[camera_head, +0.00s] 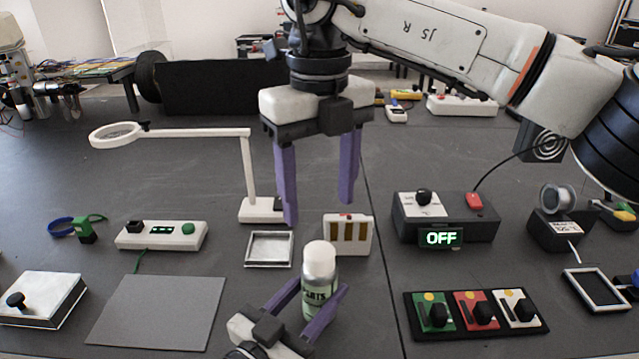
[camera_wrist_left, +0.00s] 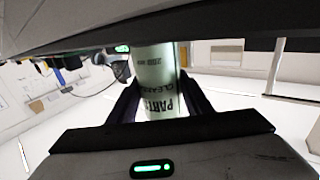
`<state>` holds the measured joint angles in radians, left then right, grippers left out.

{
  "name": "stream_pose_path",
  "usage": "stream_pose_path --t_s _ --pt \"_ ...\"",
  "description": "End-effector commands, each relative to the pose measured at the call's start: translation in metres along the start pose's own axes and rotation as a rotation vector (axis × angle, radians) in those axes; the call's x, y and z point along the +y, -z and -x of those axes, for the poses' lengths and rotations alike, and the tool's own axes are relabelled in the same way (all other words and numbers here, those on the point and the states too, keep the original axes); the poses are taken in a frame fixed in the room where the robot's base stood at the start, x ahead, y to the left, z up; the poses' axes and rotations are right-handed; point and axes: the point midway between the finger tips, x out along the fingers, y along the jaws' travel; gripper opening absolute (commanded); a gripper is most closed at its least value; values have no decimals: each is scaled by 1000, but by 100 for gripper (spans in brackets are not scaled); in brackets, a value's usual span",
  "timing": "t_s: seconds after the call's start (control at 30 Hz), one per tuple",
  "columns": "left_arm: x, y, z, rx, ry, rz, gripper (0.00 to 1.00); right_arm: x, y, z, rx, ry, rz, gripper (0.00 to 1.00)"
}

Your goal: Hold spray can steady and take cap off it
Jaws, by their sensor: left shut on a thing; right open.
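The spray can (camera_head: 319,290) is pale green with dark lettering and a silver shoulder, and stands upright near the front middle of the table. Its white cap (camera_head: 319,255) sits on top. My left gripper (camera_head: 318,300) is shut on the can's body from the front, with a purple finger on either side. The can (camera_wrist_left: 158,80) also shows between the fingers in the left wrist view; its cap is out of sight there. My right gripper (camera_head: 318,210) is open and empty, pointing down above and behind the cap, apart from it.
A white magnifier lamp (camera_head: 250,175), an empty square tray (camera_head: 269,263) and a small white box with brown slots (camera_head: 348,250) stand behind the can. A black box reading OFF (camera_head: 440,225) and a switch panel (camera_head: 476,338) stand right. A grey mat (camera_head: 157,312) lies left.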

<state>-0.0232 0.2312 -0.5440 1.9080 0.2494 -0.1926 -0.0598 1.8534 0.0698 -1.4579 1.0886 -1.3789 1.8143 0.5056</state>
Motion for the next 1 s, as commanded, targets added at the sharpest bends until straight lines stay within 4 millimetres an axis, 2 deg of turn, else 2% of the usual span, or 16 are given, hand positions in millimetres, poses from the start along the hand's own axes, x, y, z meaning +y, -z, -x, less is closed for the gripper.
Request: stream_pose_path --t_s 0.1,0.23,0.4,0.53,0.67,1.0 --pt "0 0 0 -1 0 0 5 0 0 6 0 0 236 60" --pt "0 0 0 -1 0 0 5 0 0 10 1 -1 442 60" --pt "0 0 0 -1 0 0 5 0 1 12 1 -2 596 60" --pt "0 0 0 -1 0 0 5 0 1 9 2 -2 635 60" --pt "0 0 0 -1 0 0 5 0 1 -7 4 -4 638 60" --pt "0 0 0 -1 0 0 5 0 1 -71 4 -3 635 60"
